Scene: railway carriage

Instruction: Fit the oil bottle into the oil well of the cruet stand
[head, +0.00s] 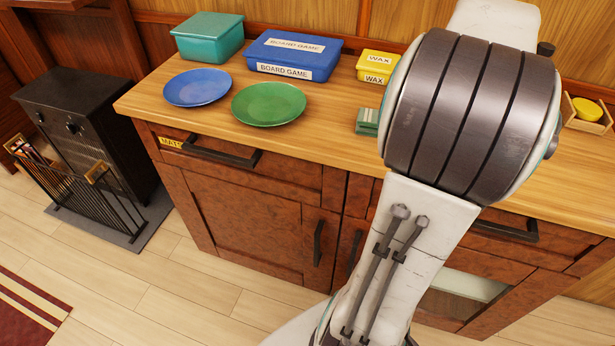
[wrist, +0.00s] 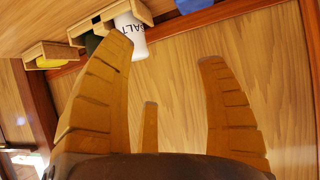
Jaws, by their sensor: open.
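In the wrist view my gripper (wrist: 165,50) is open, with nothing between its orange-brown fingers. A white container lettered SALT (wrist: 132,30) is partly covered by the left finger. Beside it is a light wooden holder (wrist: 105,15), perhaps the cruet stand, with a dark object (wrist: 92,42) at it that I cannot identify. I cannot make out an oil bottle or an oil well for certain. In the head view my arm covers the middle right of the counter and hides my gripper.
The wooden counter (head: 330,130) holds a blue plate (head: 197,87), green plate (head: 268,104), teal box (head: 208,37), blue board game box (head: 291,55), yellow wax box (head: 376,67) and small green item (head: 367,121). A wooden tray with a yellow thing (head: 587,109) stands right. A black stove (head: 85,120) stands left.

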